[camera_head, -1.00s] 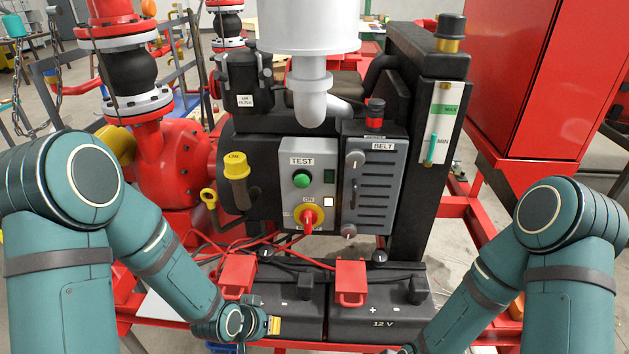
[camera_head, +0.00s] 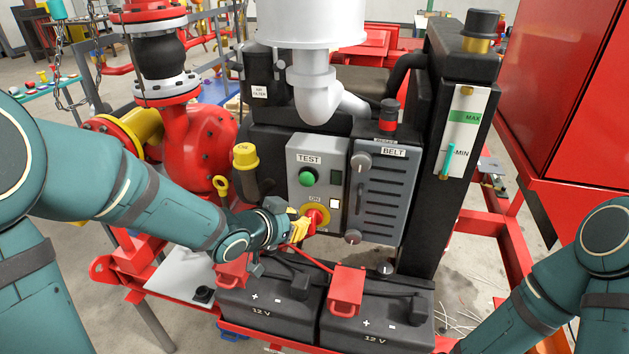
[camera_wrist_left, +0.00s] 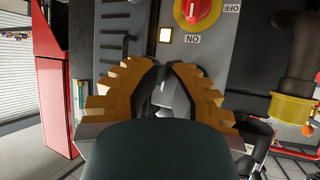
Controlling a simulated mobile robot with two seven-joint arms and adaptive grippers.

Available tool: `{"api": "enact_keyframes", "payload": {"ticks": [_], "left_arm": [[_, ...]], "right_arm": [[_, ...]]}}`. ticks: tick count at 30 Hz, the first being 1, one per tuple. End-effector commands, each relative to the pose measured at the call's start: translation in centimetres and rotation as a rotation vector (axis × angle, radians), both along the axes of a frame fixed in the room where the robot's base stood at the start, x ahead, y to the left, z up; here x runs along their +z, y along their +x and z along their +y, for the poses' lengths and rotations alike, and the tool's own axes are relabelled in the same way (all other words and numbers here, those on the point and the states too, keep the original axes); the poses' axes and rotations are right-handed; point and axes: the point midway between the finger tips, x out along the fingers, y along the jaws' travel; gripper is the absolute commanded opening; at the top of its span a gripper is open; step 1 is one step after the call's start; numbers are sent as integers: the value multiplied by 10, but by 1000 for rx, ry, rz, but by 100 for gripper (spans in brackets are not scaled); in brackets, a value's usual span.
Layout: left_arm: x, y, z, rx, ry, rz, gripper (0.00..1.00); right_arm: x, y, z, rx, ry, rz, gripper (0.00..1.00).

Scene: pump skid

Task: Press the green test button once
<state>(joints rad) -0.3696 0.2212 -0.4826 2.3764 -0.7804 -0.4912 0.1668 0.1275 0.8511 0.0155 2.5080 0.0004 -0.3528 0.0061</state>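The green test button (camera_head: 307,178) sits below the TEST label on the grey control panel (camera_head: 304,157). The red rotary switch (camera_head: 316,217) on its yellow disc is below it. My left gripper (camera_head: 302,226) has its yellow fingers shut and empty, just left of and below the switch in the head view; I cannot tell whether they touch it. In the left wrist view the fingers (camera_wrist_left: 160,68) converge, with the switch (camera_wrist_left: 197,10) and lit white square (camera_wrist_left: 166,35) beyond, upside down. The green button is outside that view. My right gripper is out of view.
The grey BELT guard (camera_head: 382,195) adjoins the panel on the right. A yellow-capped filler (camera_head: 245,157) stands to its left. Two black batteries (camera_head: 375,318) with red terminal covers (camera_head: 346,290) and cables lie below. A white pipe (camera_head: 315,90) hangs above.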

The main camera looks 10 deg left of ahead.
Motion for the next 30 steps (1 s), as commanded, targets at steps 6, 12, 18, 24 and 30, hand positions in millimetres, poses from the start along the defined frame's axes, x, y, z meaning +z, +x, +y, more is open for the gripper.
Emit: {"api": "enact_keyframes", "payload": {"ticks": [6, 12, 18, 24, 30], "left_arm": [[3, 0, 0, -2, 0, -7, 0], [2, 1, 0, -2, 1, -6, 0], [3, 13, 0, -1, 1, -6, 0], [3, 39, -1, -2, 3, -5, 0], [3, 65, -2, -1, 1, -6, 0]], "right_arm": [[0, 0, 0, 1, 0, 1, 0], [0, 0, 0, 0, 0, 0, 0], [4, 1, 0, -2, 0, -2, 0], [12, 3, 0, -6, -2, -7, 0], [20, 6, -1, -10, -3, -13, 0]]}}
